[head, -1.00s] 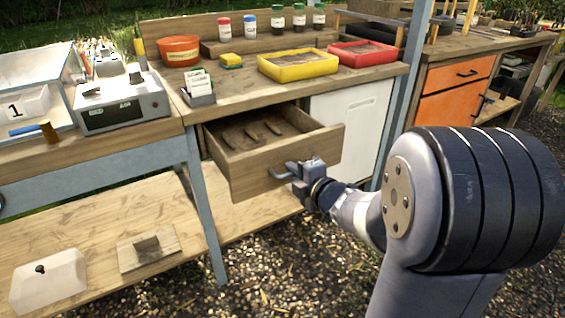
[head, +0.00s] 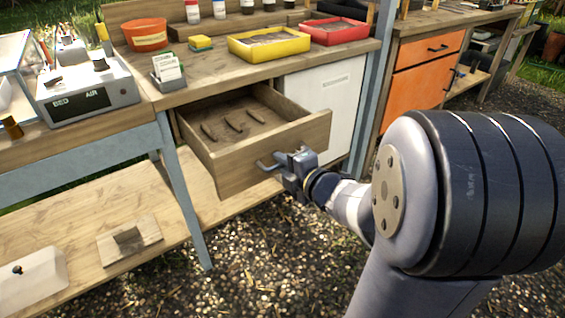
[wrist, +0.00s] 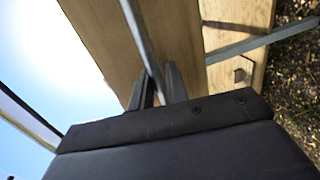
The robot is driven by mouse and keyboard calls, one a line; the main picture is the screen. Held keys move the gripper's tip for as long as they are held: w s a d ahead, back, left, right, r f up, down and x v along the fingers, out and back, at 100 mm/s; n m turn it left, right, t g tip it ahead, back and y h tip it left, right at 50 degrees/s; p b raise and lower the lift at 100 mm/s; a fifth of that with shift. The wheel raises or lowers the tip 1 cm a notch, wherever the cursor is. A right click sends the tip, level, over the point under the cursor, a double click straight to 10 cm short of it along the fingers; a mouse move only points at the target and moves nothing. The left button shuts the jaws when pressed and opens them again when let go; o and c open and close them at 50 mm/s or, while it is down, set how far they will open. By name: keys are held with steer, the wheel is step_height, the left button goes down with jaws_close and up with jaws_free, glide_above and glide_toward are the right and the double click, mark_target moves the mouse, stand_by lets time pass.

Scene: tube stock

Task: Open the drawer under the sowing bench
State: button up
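The wooden drawer (head: 235,165) under the sowing bench (head: 290,72) is pulled well out, and its inside shows from above. Several small, dark, elongated things (head: 234,121) lie in it. Its grey bar handle (head: 265,164) is on the drawer front. My gripper (head: 283,163) is at the handle's right part. In the wrist view, the handle bar (wrist: 141,38) runs between the two dark fingers of my gripper (wrist: 160,84), which are closed around it. The gripper body hides part of the handle in the head view.
A white cabinet door (head: 325,110) is right of the drawer, with a blue-grey post (head: 375,90) beside it. A low wooden shelf (head: 60,230) lies at lower left. Yellow (head: 268,47) and red (head: 335,31) trays stand on the bench. Gravel ground in front is clear.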

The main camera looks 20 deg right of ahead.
steer(key=p+v, duration=0.3)
steer(key=v, duration=0.8)
steer(key=shift+w, duration=0.15)
stand_by(0.5)
steer(key=shift+b+x, duration=1.5)
steer(key=shift+x, duration=3.9)
